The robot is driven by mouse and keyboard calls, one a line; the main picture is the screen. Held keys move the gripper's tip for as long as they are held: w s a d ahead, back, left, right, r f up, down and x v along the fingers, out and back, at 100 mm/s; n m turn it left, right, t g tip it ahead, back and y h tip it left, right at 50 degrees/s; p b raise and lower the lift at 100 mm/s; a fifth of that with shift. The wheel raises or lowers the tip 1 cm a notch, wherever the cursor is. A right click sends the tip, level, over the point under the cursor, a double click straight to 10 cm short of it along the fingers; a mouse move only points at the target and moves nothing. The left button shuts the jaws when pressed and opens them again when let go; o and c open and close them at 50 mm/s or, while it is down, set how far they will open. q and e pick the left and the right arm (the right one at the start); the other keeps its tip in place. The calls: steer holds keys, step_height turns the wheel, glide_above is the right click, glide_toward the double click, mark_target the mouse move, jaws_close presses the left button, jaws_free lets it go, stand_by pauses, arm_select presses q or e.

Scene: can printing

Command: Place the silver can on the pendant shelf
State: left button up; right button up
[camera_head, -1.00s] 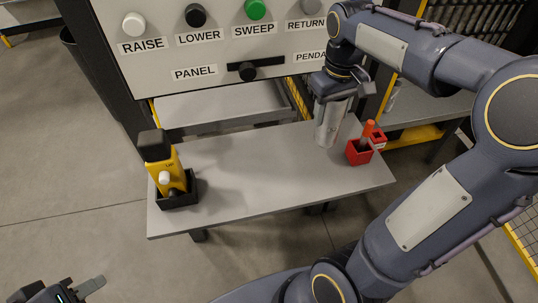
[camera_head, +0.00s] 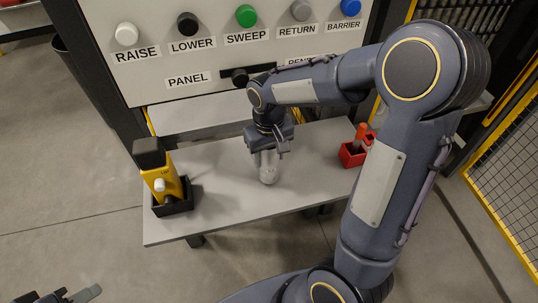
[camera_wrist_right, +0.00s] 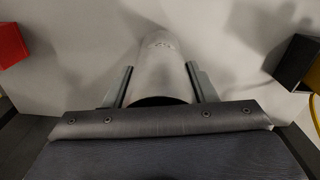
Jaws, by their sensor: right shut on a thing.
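The silver can (camera_head: 268,168) is in my right gripper (camera_head: 267,152), over the middle of the grey table. In the right wrist view the can (camera_wrist_right: 163,70) sits between the two fingers of the right gripper (camera_wrist_right: 160,88), which touch its sides. I cannot tell whether the can's far end touches the table. My left gripper (camera_head: 70,296) shows only in part at the bottom left corner, far from the can, with one finger visible. No shelf that I can name as the pendant shelf is clear in view.
A yellow pendant-like device (camera_head: 160,180) stands in a black holder (camera_head: 172,205) at the table's left. A red box (camera_head: 351,156) with an orange-red item stands at right. A panel with labelled buttons (camera_head: 215,55) rises behind the grey table (camera_head: 225,215). The table's front middle is clear.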

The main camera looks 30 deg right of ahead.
steer(key=shift+f, duration=0.2)
steer(key=shift+f, duration=0.25)
steer(key=o, duration=0.9)
steer(key=shift+r, duration=0.1)
steer(key=shift+o, duration=0.2)
